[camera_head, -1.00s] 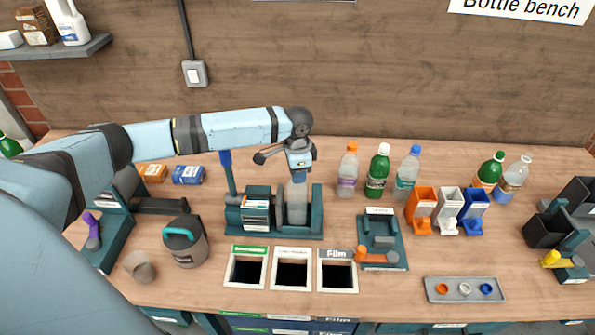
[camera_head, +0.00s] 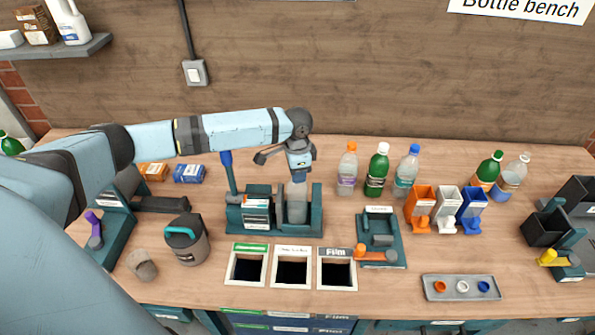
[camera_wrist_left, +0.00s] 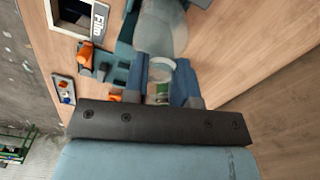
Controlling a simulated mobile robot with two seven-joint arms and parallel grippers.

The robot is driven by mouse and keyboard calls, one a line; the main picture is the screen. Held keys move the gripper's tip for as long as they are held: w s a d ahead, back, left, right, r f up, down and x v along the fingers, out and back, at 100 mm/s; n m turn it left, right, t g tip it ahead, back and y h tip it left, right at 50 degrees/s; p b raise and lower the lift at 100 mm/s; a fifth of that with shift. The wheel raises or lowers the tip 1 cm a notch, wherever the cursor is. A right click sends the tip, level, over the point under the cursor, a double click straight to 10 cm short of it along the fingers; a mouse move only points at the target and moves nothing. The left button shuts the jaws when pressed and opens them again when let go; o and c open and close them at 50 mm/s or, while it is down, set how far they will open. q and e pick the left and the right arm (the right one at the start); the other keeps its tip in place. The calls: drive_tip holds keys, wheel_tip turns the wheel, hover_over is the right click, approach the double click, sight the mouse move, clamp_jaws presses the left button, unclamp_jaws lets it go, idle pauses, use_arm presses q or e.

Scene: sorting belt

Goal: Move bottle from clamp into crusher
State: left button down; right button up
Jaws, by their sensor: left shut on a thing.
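A clear bottle (camera_head: 297,203) stands upright in the teal clamp (camera_head: 316,212), between its blocks. My left gripper (camera_head: 299,176) points down from above and is shut on the bottle's upper end. In the left wrist view, the blue fingers (camera_wrist_left: 165,80) are on either side of the clear bottle neck, and the bottle's body (camera_wrist_left: 165,25) extends beyond them. A teal device with a purple handle (camera_head: 95,230) stands at the left, and another with an orange handle (camera_head: 378,255) stands right of the clamp. I cannot tell which is the crusher. My right gripper is not in view.
Three bin openings (camera_head: 292,250) lie in front of the clamp. A grey canister (camera_head: 187,245) and a small cup (camera_head: 142,265) stand left. Several bottles (camera_head: 377,172), coloured holders (camera_head: 446,212) and a cap tray (camera_head: 430,293) are right. A blue upright post (camera_head: 228,172) rises beside the clamp.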

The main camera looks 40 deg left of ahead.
use_arm(q)
drive_tip(key=shift+f, duration=0.8)
drive_tip(key=c, duration=0.8)
unclamp_jaws()
drive_tip(key=shift+c, duration=0.2)
drive_tip(key=shift+r, duration=0.1)
